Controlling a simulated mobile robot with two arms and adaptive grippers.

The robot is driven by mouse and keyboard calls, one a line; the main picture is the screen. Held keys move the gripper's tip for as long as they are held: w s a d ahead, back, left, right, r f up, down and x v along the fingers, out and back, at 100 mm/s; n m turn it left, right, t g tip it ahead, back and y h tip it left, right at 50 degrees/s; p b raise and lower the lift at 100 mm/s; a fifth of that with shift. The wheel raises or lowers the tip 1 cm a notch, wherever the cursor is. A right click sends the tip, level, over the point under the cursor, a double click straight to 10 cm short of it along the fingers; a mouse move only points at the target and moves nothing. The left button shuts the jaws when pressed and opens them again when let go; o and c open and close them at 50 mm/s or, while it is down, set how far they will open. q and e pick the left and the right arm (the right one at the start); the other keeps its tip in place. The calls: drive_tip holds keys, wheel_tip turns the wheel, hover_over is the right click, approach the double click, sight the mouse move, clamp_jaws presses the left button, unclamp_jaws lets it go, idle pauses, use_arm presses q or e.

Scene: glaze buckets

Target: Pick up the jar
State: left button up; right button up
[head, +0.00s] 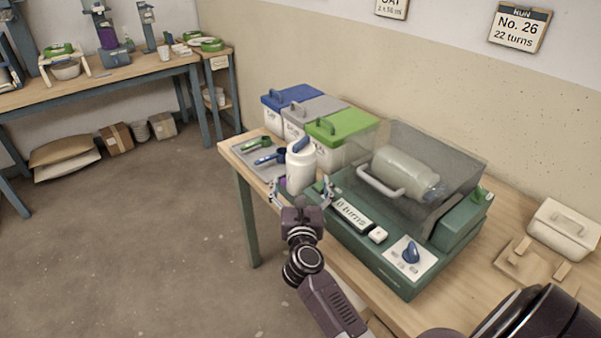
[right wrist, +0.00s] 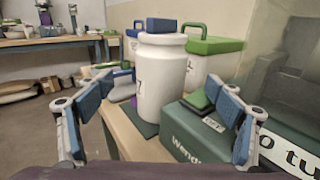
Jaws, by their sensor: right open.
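A white jar (head: 301,168) with a blue piece on its top stands upright near the table's left end, just left of the green machine. It also stands centrally in the right wrist view (right wrist: 160,85). My right gripper (head: 302,194) is open, its fingers spread to either side of the jar. In the right wrist view, the blue-padded fingers (right wrist: 163,108) are apart with the jar between and beyond them; I see no contact. Another pale jar (head: 404,169) lies on its side under the machine's clear cover. My left gripper is not in view.
The green machine (head: 395,268) stands close right of the jar. Blue, grey and green-lidded buckets (head: 340,133) stand behind it. Scoops lie on a grey mat (head: 246,149) to the left. A white lidded box (head: 562,229) is at right.

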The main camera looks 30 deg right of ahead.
sight(301, 172)
drive_tip(key=x, duration=0.3)
drive_tip(key=shift+w+d+f, duration=0.1)
drive_tip(key=shift+w+d, duration=0.15)
drive_tip(key=shift+w, duration=0.1)
drive_tip(key=shift+x, duration=2.6)
drive_tip(key=shift+c, duration=0.2)
drive_tip(key=c, duration=1.5)
drive_tip(key=shift+d+r, duration=0.1)
drive_tip(key=shift+r, duration=0.25)
drive_tip(key=shift+c, duration=0.6)
drive_tip(key=shift+r, duration=0.1)
